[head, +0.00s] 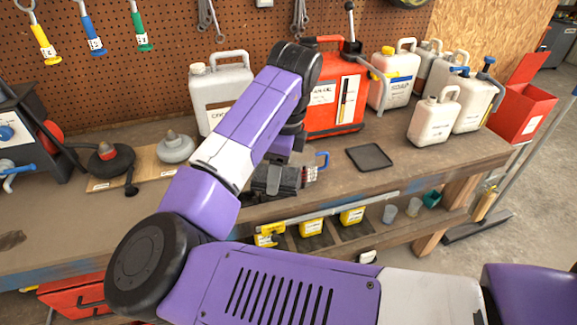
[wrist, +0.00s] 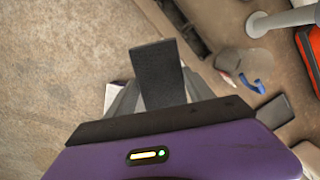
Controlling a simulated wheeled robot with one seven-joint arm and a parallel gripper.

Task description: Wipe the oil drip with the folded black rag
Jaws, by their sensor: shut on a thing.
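My gripper (wrist: 158,98) is shut on a black, flat-faced piece that looks like the folded black rag (wrist: 158,65); it sticks out between the grey fingers in the wrist view. In the head view my gripper (head: 284,180) is at the front part of the workbench (head: 335,180), and the rag cannot be told apart from the dark fingers there. A dark brown patch (head: 12,240) marks the bench top at the far left; I cannot tell whether it is the oil drip. No other clear drip shows.
A red can (head: 335,105) and several pale jugs (head: 393,78) line the back. A wooden board with funnels (head: 108,182) is left.

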